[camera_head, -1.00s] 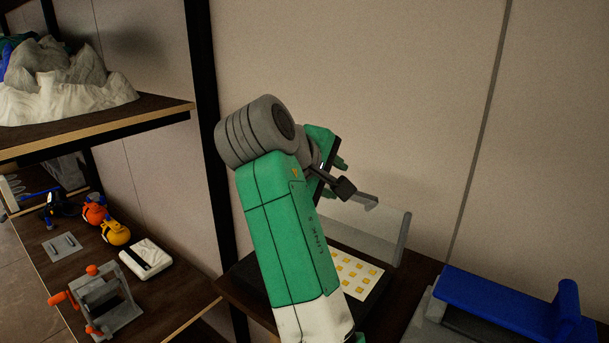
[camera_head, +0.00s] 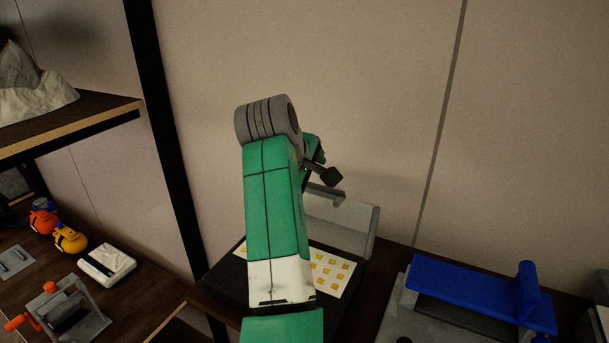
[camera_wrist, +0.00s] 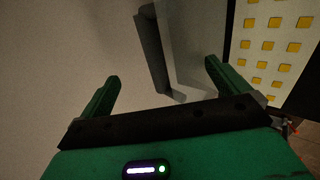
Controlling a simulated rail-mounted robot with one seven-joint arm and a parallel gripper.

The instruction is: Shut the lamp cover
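The lamp is a dark, low box with a pale panel (camera_head: 332,272) of several yellow squares. The panel also shows at the upper right of the wrist view (camera_wrist: 272,42). Its translucent grey cover (camera_head: 352,226) stands raised at the back, near the wall. In the wrist view the cover (camera_wrist: 196,48) is ahead of my gripper (camera_wrist: 162,82), partly between the fingers' lines. My gripper is open, with two green fingers apart and nothing seen held. In the head view it is mostly hidden behind my arm, above the cover; contact cannot be told.
A blue object on a grey base (camera_head: 470,292) stands right of the lamp. A black shelf post (camera_head: 172,150) rises to the left. The left shelf holds a white case (camera_head: 107,263), a grey and orange device (camera_head: 66,312) and orange and yellow items. The wall is close behind.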

